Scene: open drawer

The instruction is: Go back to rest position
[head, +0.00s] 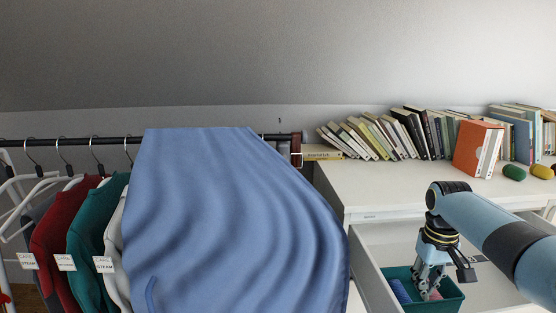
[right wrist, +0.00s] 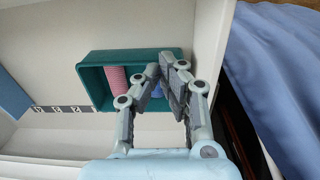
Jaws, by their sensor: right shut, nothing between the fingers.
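My right gripper (head: 428,283) reaches down into the open drawer (head: 375,262), over a teal bin (head: 447,304). In the right wrist view the gripper (right wrist: 168,75) is shut and empty, its fingertips in front of the bin (right wrist: 92,72). A pink ribbed item (right wrist: 118,80) and a blue item (right wrist: 157,90), partly hidden by the fingers, lie in the bin. The blue item (head: 401,291) also shows in the head view. My left gripper is not in view.
A blue cloth (head: 230,220) hangs from the clothes rail left of the drawer, close to its side wall. Several books (head: 400,135), an orange binder (head: 477,149) and green (head: 514,172) and yellow (head: 542,171) objects stand on the white top (head: 400,185) behind my right arm.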

